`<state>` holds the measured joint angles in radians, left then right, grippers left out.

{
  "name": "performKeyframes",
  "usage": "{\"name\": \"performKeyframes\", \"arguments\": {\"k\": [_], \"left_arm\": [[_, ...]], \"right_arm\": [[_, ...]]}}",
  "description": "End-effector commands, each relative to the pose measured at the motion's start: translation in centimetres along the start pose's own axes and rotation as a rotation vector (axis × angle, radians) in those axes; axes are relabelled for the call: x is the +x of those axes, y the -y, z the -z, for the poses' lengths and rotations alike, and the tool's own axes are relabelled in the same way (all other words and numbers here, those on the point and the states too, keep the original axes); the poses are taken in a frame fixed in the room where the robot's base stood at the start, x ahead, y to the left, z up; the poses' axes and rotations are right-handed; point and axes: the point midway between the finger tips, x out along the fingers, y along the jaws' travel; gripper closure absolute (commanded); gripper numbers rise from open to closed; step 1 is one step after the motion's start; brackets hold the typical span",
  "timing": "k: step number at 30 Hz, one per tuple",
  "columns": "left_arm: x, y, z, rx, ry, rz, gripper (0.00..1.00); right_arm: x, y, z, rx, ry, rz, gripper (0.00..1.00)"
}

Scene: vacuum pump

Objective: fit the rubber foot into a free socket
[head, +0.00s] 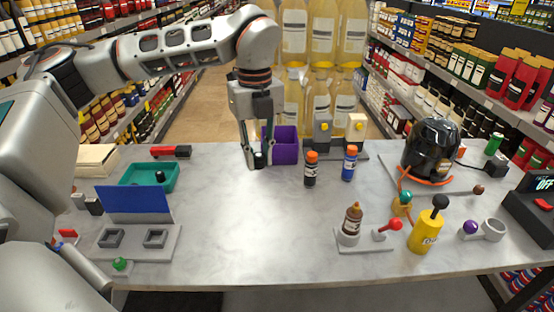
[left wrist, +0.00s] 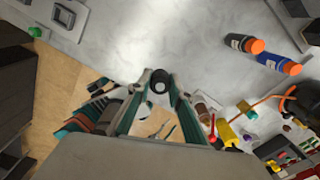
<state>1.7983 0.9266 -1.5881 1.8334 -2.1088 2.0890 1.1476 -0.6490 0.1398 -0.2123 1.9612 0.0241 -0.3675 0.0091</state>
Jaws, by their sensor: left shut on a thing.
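My left gripper (head: 257,160) is at the back middle of the table, beside the purple bin, pointing down. It is shut on a small dark round piece that looks like the rubber foot (left wrist: 160,82), seen between the fingertips in the left wrist view. A grey plate (head: 100,252) at the front left has two square sockets, a left one (head: 112,238) and a right one (head: 155,238); both look empty. One socket also shows in the left wrist view (left wrist: 66,15). Another small black piece (head: 160,176) lies in the green tray (head: 133,177). My right gripper is out of view.
A blue panel (head: 135,200) stands behind the sockets. The purple bin (head: 285,146) is right of my gripper, with orange-capped (head: 311,168) and blue (head: 349,163) bottles near it. The black pump (head: 431,148) is at the right. The table's middle is clear.

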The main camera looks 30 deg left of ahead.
Motion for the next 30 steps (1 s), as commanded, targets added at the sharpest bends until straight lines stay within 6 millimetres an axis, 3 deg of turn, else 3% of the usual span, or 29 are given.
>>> {"name": "performKeyframes", "arguments": {"k": [11, 30], "left_arm": [[-0.4, 0.1, 0.2, 0.099, 0.0, 0.0, 1.0], [1.9, 0.5, 2.4, 1.292, 0.003, -0.009, 1.0]], "right_arm": [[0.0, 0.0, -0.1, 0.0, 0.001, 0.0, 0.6], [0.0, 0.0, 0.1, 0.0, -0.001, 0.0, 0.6]]}}
